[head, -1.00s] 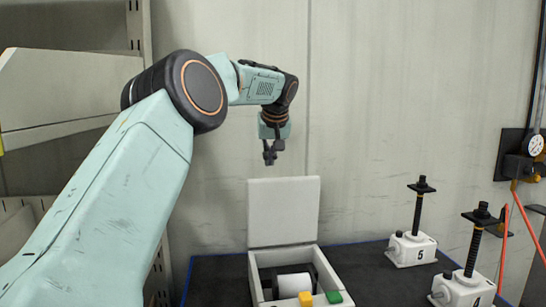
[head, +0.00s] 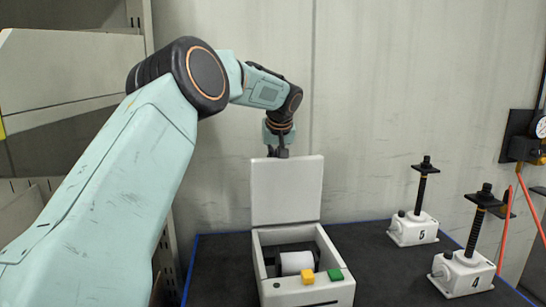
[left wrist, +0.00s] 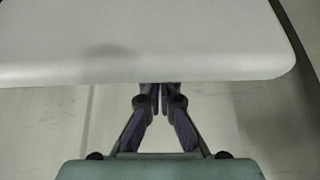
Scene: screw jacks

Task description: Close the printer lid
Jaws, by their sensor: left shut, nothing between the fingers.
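The printer (head: 303,291) is a white box on the dark bench, with a yellow and a green button on its front. Its lid (head: 287,190) stands open and upright at the back. A white paper roll (head: 296,262) shows inside. My left gripper (head: 278,152) is at the lid's top edge, seemingly behind it, its fingertips hidden there. In the left wrist view the gripper (left wrist: 160,88) is shut and empty, its tips at the edge of the pale lid (left wrist: 150,40). I cannot tell whether they touch. My right gripper is not in view.
Screw jacks marked 5 (head: 412,229) and 4 (head: 463,273) stand on the bench (head: 380,270) to the right. A shelf (head: 70,75) is at the left, a gauge with orange hoses (head: 541,128) at the far right. A wall is behind the bench.

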